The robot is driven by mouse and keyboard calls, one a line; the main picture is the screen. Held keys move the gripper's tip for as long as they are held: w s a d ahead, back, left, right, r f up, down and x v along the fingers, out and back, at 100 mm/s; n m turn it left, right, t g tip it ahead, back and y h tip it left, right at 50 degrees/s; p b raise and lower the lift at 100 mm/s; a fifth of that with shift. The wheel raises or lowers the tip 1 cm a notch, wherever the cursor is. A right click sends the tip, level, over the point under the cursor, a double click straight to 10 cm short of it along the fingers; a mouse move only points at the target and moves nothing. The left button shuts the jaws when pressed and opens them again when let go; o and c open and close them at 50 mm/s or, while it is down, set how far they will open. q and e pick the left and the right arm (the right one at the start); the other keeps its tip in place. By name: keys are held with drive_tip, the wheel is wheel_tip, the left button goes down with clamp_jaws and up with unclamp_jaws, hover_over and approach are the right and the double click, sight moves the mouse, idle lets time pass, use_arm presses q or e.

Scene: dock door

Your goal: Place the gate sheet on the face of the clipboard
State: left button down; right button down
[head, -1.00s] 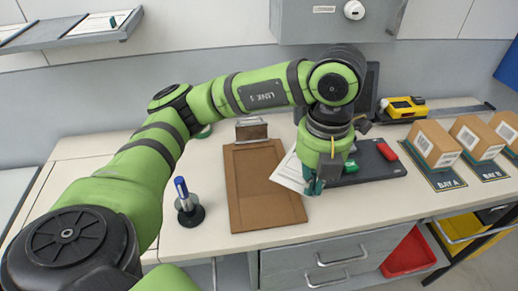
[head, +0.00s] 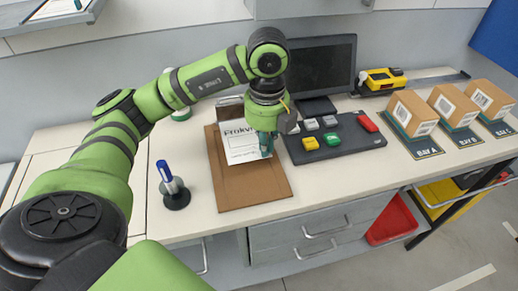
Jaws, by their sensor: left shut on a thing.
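The clipboard (head: 262,188) is a brown board with a metal clip at its far end, lying on the bench. The gate sheet (head: 241,146) is a white printed page over the upper part of the clipboard face. My left gripper (head: 266,152) is shut on the right side of the sheet, above the clipboard. The arm hides part of the sheet's upper right. I cannot tell whether the sheet touches the board or hangs just above it. My right gripper is not in view.
A dark tray (head: 345,141) with several coloured blocks lies right of the clipboard. A pen in a black stand (head: 176,197) stands to its left. A monitor (head: 320,66), a yellow device (head: 384,79) and cardboard boxes (head: 413,112) stand behind and to the right. The bench front is clear.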

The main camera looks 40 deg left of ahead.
sight(260, 163)
use_arm(q)
drive_tip(key=shift+w+a+f, duration=0.2)
drive_tip(key=shift+a+f, duration=0.1)
drive_tip(key=shift+a, duration=0.15)
drive_tip(key=shift+w+a+f, duration=0.15)
drive_tip(key=shift+a+f, duration=0.1)
drive_tip(key=shift+a, duration=0.2)
drive_tip(key=shift+f+p, duration=0.25)
drive_tip(key=shift+p, duration=0.05)
wheel_tip(260, 163, down, 3)
drive_tip(key=shift+f+p, duration=0.1)
drive_tip(key=shift+p, duration=0.6)
drive_tip(key=shift+f, duration=0.25)
drive_tip(key=shift+f+b, duration=0.25)
drive_tip(key=shift+b, duration=0.05)
drive_tip(key=c, duration=1.4)
unclamp_jaws()
drive_tip(key=shift+r, duration=0.1)
